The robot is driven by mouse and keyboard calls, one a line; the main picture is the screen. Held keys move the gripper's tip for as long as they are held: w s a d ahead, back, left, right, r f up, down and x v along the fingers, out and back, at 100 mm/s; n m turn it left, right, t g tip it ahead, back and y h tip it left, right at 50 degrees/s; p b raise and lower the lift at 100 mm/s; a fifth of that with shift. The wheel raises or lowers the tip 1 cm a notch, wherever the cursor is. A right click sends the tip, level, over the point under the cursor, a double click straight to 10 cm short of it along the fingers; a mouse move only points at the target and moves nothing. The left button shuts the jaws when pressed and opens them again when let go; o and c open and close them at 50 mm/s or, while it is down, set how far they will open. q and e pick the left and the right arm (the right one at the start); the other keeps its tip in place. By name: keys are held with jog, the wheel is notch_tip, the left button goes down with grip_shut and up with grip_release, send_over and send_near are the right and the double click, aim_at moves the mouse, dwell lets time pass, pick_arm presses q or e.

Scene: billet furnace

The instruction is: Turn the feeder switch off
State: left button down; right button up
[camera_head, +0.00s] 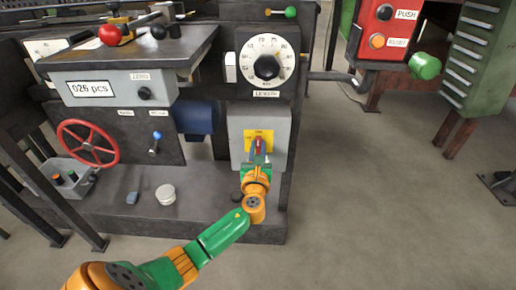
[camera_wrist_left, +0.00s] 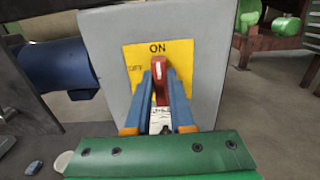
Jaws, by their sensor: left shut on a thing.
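The feeder switch is a red handle (camera_wrist_left: 160,72) on a yellow plate (camera_wrist_left: 187,60), fixed to a grey box (camera_head: 275,122) low on the machine's front. The plate reads ON at the top and OFF at the left. The handle stands close to upright, its top just below the word ON. My left gripper (camera_wrist_left: 161,88) has its blue fingers on both sides of the handle and is shut on it. In the head view my left gripper (camera_head: 258,158) covers much of the plate and handle. My right gripper is not in view.
A round LENGTH dial (camera_head: 267,67) sits above the grey box. A blue cylinder (camera_head: 195,118) and a red handwheel (camera_head: 88,143) are to its left. A red panel (camera_head: 378,28) with PUSH and RESET buttons is at upper right. The floor right of the machine is clear.

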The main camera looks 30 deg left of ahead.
pick_arm(q)
jog(key=shift+n, duration=0.3)
jog(key=shift+f+n, duration=0.15)
jog(key=shift+n, duration=0.75)
jog(key=n+b, duration=0.1)
jog(key=n, duration=0.1)
jog(key=shift+a+n, duration=0.15)
jog(key=shift+n, duration=0.15)
jog(key=n+b, duration=0.1)
jog(key=n, duration=0.2)
jog(key=shift+s+f+n, duration=0.1)
jog(key=shift+f+n, duration=0.05)
jog(key=shift+n, duration=0.15)
jog(key=n+b, duration=0.1)
jog(key=n, duration=0.3)
jog(key=n+b, duration=0.2)
jog(key=n, duration=0.3)
jog(key=shift+a+f, duration=0.15)
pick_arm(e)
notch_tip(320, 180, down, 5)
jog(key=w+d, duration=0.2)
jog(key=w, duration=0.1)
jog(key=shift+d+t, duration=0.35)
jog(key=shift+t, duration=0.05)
pick_arm(q)
jog(key=shift+n, duration=0.3)
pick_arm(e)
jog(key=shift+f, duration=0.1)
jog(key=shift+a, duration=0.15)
